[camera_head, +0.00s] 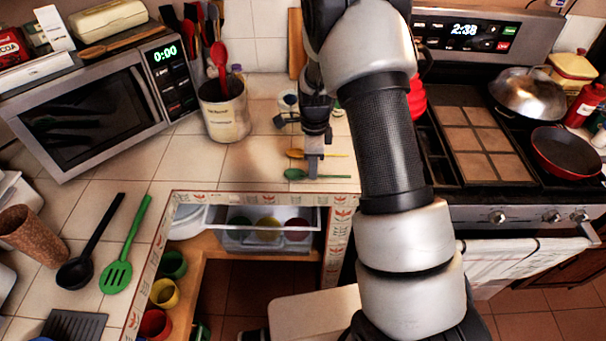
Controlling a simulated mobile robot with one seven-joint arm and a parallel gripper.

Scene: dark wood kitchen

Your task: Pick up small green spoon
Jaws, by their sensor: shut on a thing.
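A small green spoon (297,174) lies across the tiled counter near its front edge, its bowl to the left and its handle to the right. My gripper (313,172) points down at it from above, with the fingers at the spoon's handle just right of the bowl. The gripper is shut on the spoon. The spoon appears at counter height; I cannot tell whether it is lifted.
A utensil crock (223,110) and a microwave (92,108) stand to the left. A large green slotted spatula (117,274) and black ladle (76,271) lie at the left. An open drawer (263,236) is below. The stove is right.

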